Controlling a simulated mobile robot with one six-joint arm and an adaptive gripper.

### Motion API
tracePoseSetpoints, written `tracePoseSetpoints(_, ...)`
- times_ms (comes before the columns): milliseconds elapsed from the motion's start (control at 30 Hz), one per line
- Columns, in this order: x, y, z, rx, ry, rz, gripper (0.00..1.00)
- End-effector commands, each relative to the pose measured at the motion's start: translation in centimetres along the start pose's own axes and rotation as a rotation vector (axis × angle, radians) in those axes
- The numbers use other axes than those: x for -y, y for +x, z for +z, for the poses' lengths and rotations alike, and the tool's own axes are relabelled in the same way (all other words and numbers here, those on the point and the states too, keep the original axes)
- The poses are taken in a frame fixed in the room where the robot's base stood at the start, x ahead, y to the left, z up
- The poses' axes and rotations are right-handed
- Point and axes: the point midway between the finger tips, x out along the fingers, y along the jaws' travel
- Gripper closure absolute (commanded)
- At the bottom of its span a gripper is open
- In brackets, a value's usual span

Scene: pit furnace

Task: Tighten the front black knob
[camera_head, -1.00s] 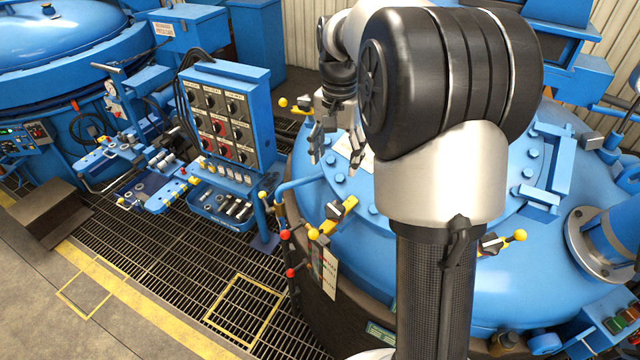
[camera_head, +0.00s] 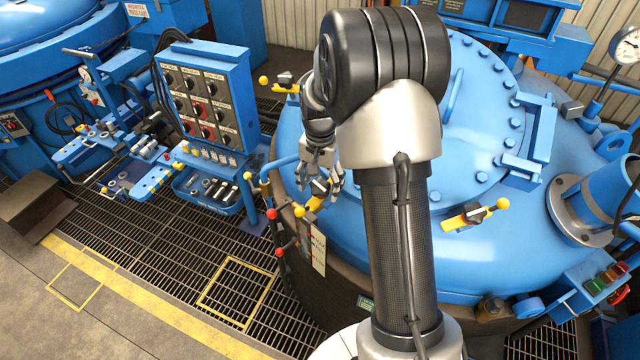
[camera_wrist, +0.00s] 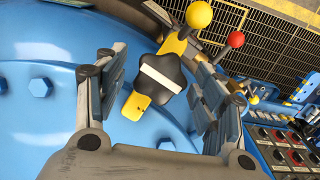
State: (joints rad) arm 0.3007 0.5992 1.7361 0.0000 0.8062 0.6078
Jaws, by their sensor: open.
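The front black knob (camera_wrist: 159,75) is a dark lobed knob with a white stripe, on a yellow clamp bar (camera_wrist: 135,105) with a yellow ball end (camera_wrist: 199,14). In the wrist view it lies between the spread fingers of my gripper (camera_wrist: 158,100), which are open and not visibly touching it. In the head view my gripper (camera_head: 320,182) is over the near left rim of the blue furnace lid (camera_head: 470,130). The knob there (camera_head: 319,187) is partly hidden by the fingers.
Another clamp with a black knob (camera_head: 475,215) sits to the right on the lid. A further clamp (camera_head: 284,84) is at the back left. A control panel (camera_head: 211,95) and tool bench stand left. Red ball handles (camera_head: 272,214) are near the rim.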

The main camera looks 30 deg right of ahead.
Motion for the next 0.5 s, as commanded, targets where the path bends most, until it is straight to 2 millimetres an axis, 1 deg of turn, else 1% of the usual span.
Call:
tracePoseSetpoints(300,-0.01,0.26,0.01,0.000,0.000,0.000,0.37)
tracePoseSetpoints(500,-0.01,0.24,0.01,0.000,0.000,0.000,0.50)
